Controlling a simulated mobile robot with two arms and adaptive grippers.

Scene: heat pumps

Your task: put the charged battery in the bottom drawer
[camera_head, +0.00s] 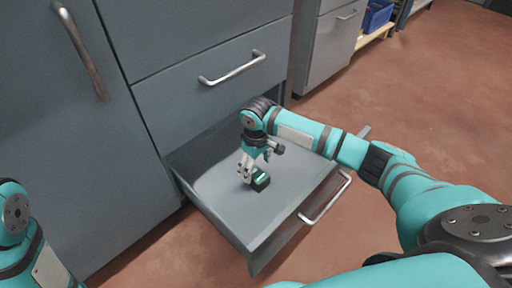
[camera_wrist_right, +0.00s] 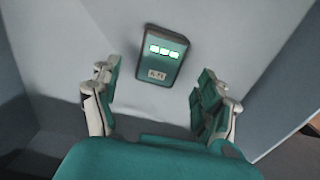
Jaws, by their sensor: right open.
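The battery (camera_head: 261,181) is a small dark green block lying in the open bottom drawer (camera_head: 222,205). My right gripper (camera_head: 248,172) is low inside the drawer, right beside the battery. In the wrist view its two fingers (camera_wrist_right: 155,100) are spread apart, with the battery just beyond the tips and clear space between. My left gripper is out of view; only part of my left arm shows at the left edge.
The drawer's front with its handle (camera_head: 326,198) faces the lower right. A closed drawer with a handle (camera_head: 232,69) is above it, and a cabinet door handle (camera_head: 80,48) is at left. A blue crate (camera_head: 376,16) stands at the back. The reddish floor (camera_head: 440,95) is clear.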

